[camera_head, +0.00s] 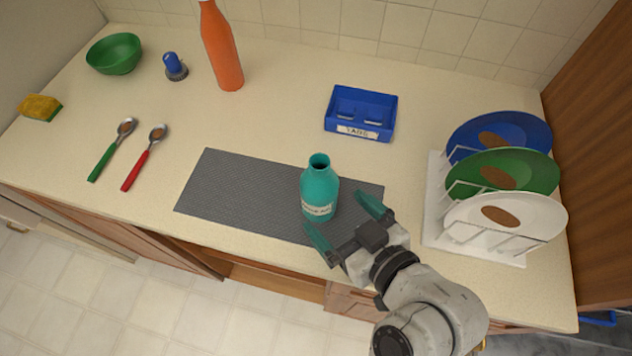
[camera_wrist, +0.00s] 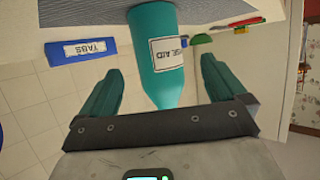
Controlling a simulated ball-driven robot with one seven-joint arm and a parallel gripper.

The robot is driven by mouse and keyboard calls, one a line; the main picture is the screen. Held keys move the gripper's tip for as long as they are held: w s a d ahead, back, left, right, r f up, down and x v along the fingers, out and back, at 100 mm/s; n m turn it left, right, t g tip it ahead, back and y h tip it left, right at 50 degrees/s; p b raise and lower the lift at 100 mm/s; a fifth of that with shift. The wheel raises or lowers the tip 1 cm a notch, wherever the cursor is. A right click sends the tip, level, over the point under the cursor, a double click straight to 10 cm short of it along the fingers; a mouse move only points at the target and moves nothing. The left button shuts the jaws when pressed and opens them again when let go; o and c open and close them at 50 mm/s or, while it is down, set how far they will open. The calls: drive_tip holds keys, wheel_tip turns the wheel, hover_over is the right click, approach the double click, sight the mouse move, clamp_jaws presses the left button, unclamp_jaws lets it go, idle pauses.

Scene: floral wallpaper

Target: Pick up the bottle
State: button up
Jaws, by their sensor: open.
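A teal bottle (camera_head: 319,190) with a white label and an open neck stands upright on a grey mat (camera_head: 235,190) on the counter. My gripper (camera_head: 342,222) is open, with its two teal fingers spread on the near right side of the bottle. In the wrist view the bottle (camera_wrist: 157,55) shows between the fingers of my gripper (camera_wrist: 160,90), the view being upside down. I cannot tell whether either finger touches the bottle; they look apart from it. An orange bottle (camera_head: 222,50) stands at the back left of the counter.
A blue bin (camera_head: 360,128) labelled TABS stands behind the mat. A white dish rack (camera_head: 435,220) with several plates is at right. Two spoons (camera_head: 112,150), a green bowl (camera_head: 114,55), a brush (camera_head: 175,66) and a sponge (camera_head: 40,107) lie at left.

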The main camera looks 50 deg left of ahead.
drive_tip(key=shift+p+x, duration=0.85)
drive_tip(key=shift+x, duration=2.75)
drive_tip(key=shift+w+r, duration=0.1)
drive_tip(key=c, duration=1.3)
drive_tip(key=shift+r, duration=0.1)
